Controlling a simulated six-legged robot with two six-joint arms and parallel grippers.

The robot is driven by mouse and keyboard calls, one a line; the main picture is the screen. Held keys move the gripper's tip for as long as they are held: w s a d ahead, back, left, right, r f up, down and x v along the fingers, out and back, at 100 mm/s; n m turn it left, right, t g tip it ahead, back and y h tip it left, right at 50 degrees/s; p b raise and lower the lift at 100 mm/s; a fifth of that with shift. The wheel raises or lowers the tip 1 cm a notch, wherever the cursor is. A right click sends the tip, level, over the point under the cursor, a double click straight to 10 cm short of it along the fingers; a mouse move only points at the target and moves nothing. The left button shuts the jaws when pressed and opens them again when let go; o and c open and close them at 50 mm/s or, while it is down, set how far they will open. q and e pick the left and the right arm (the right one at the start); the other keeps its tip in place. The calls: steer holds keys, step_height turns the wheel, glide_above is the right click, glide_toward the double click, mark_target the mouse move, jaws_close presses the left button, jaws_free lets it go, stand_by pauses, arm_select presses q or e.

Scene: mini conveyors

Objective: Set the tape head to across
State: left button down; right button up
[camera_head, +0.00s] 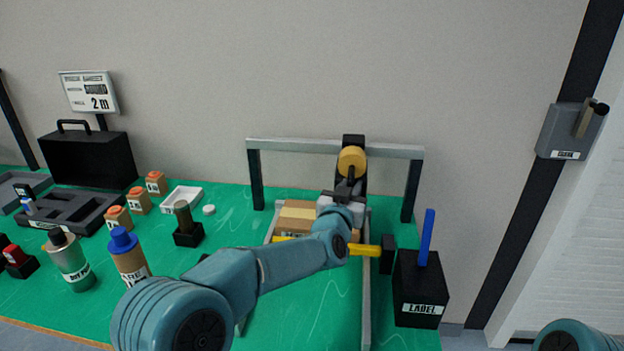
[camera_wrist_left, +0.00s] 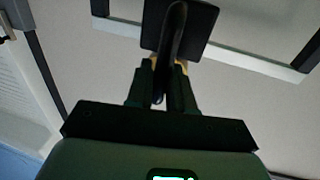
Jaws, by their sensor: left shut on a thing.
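In the left wrist view, the fingers of my left gripper (camera_wrist_left: 164,75) are shut on a dark curved handle (camera_wrist_left: 174,40) in front of a black plate (camera_wrist_left: 205,18). My gripper hides the lower part of the head, and I cannot tell its setting. My right gripper is out of view.
Under the gantry lies a tan box (camera_head: 297,214), partly behind my arm. A black LABEL box (camera_head: 420,290) with a blue stick stands at right. Bottles, small orange-topped boxes (camera_head: 156,183) and a black tray (camera_head: 75,215) fill the left.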

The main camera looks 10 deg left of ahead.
arm_select(q)
steer(key=d+p, duration=0.2)
steer(key=d, duration=0.4)
steer(key=shift+d, duration=0.25)
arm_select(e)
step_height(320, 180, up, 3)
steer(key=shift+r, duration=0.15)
arm_select(q)
steer(key=shift+s, duration=0.1)
steer(key=c, duration=1.2)
jaws_free()
steer(key=shift+o, duration=0.2)
steer(key=shift+s, duration=0.1)
steer(key=b+v, duration=0.3)
steer(key=v, duration=1.3)
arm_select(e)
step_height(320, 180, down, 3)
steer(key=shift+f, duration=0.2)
arm_select(q)
steer(key=shift+a, duration=0.1)
